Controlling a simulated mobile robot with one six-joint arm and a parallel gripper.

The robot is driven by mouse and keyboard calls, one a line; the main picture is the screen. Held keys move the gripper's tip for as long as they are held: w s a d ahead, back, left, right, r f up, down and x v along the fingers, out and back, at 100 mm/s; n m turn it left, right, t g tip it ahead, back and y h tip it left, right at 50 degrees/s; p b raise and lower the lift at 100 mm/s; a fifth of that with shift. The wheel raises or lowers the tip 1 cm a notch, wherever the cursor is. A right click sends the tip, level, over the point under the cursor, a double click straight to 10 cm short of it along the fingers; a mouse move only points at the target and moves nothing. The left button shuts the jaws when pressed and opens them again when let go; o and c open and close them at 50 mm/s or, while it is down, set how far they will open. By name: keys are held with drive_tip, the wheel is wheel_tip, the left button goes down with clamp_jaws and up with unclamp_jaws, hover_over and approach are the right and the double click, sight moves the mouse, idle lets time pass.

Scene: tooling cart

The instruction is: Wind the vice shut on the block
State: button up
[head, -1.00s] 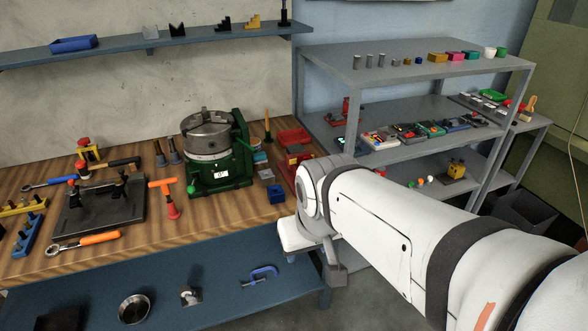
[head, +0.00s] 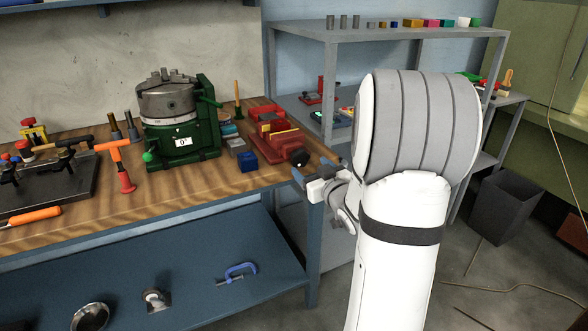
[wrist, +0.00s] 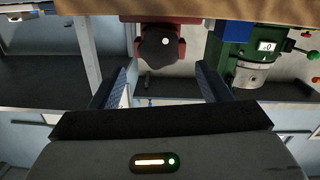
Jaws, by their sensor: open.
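The red vice (head: 270,143) sits at the right end of the wooden bench in the head view. A yellowish block (head: 283,134) shows between its jaws; the exact jaw gap is too small to tell. The vice's dark round handwheel (head: 299,158) faces the bench's right edge. In the wrist view the handwheel (wrist: 158,46) hangs at the top centre, with a pale dot on it. My gripper (head: 310,178) is open and empty, just off the bench edge near the handwheel. In the wrist view its fingers (wrist: 165,82) stand apart on either side below the wheel, not touching it.
A green rotary table (head: 180,120) stands left of the vice; it also shows in the wrist view (wrist: 238,48). A blue box (head: 247,162) sits on the bench in front of the vice. A grey shelf rack (head: 400,37) stands behind my arm. Open floor lies right of the bench.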

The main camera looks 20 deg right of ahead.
sight(302, 158)
drive_tip(key=shift+t, duration=0.3)
drive_tip(key=w, duration=0.7)
drive_tip(key=shift+w+f, duration=0.25)
drive_tip(key=shift+w, duration=0.15)
drive_tip(key=c, duration=1)
drive_tip(key=shift+o, duration=0.2)
